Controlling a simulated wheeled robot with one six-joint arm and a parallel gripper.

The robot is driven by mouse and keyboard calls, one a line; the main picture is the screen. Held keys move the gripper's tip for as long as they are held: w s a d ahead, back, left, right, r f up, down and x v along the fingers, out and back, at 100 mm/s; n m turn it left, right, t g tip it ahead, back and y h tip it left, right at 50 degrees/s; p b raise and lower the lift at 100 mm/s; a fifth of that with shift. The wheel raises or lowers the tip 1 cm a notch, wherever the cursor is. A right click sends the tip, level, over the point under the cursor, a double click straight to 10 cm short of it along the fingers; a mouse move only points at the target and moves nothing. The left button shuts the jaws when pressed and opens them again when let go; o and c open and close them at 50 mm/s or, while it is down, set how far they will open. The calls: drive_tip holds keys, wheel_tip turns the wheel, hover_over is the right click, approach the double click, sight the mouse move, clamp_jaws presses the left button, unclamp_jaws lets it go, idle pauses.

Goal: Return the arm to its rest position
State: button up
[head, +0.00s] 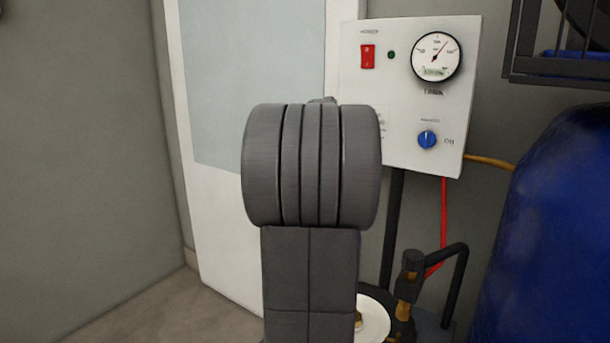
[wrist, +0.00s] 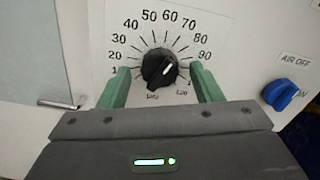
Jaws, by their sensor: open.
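My arm (head: 310,270) stands upright in the middle of the head view and hides my gripper and part of the control panel (head: 465,85). In the wrist view my gripper (wrist: 160,71) has its two green fingers spread apart. Gaps show between the knob and both fingers, and nothing is held. A numbered scale surrounds the knob. In the head view the knob is hidden behind my arm.
The panel carries a round gauge (head: 436,56), a red switch (head: 367,57) and a blue valve knob (head: 427,139), also in the wrist view (wrist: 280,95). A large blue tank (head: 560,220) stands at right. A white door (head: 225,230) is behind; floor shows at lower left.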

drive_tip(key=b+v, duration=0.2)
drive_tip(key=v, duration=1.2)
drive_tip(key=w+d+n+p, duration=0.8)
drive_tip(key=w+n+p, duration=0.3)
drive_tip(key=n, duration=0.9)
drive_tip(key=shift+w+n+p, duration=0.3)
drive_tip(key=shift+w+p, duration=0.05)
drive_tip(key=shift+p, duration=0.55)
drive_tip(key=shift+a, duration=0.1)
